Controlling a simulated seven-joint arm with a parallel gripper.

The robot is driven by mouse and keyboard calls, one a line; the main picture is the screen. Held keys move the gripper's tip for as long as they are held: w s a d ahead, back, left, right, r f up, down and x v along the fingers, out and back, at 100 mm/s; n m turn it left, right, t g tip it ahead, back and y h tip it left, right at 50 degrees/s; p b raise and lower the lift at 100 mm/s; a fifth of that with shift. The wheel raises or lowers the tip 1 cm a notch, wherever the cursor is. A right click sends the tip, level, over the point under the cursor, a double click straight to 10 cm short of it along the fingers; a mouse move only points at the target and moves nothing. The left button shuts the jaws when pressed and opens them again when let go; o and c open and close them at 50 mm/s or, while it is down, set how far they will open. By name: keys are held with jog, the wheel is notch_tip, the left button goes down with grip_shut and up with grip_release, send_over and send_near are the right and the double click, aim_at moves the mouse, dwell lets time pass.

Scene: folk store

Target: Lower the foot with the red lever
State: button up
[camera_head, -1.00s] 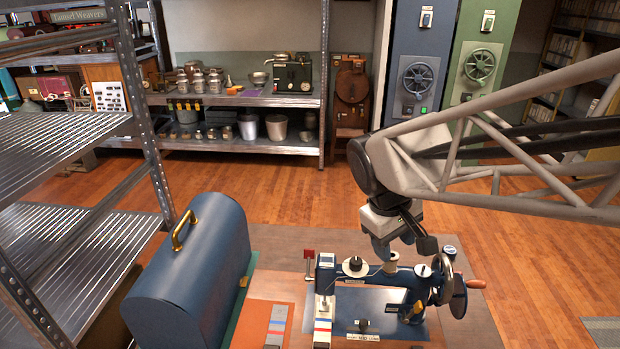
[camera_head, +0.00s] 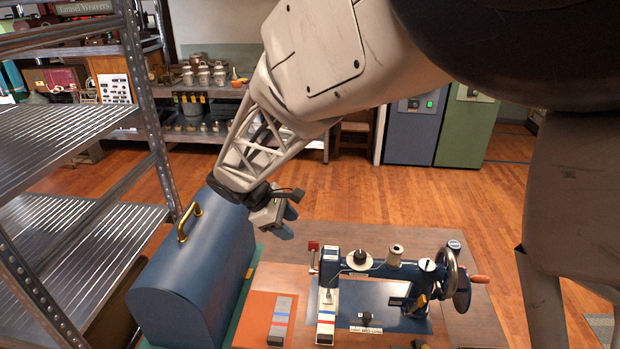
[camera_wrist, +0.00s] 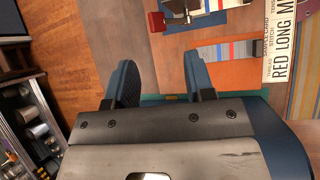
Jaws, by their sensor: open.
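A blue sewing machine (camera_head: 400,266) stands on the wooden table. Its red lever (camera_head: 313,246) sticks out at the left, by the head end of the machine. The red lever also shows at the top of the wrist view (camera_wrist: 157,20). I cannot make out the presser foot clearly. My gripper (camera_head: 285,226) hangs in the air behind and left of the lever, apart from it. In the wrist view my gripper (camera_wrist: 160,62) has its two blue fingers spread, with nothing between them but the table below.
A blue domed case (camera_head: 190,275) with a brass handle (camera_head: 188,222) stands left of the machine. An orange mat (camera_head: 253,318) with a striped strip (camera_head: 281,318) lies between them. A metal shelf rack (camera_head: 160,150) rises at the left. The wooden floor behind is clear.

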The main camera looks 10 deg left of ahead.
aim_at(310, 247)
jog(key=shift+a+f, duration=0.2)
jog(key=shift+a, duration=0.25)
jog(key=shift+w+d+f, duration=0.1)
jog(key=shift+d+f, duration=0.05)
jog(key=shift+x, duration=4.15)
jog(key=shift+d, duration=0.1)
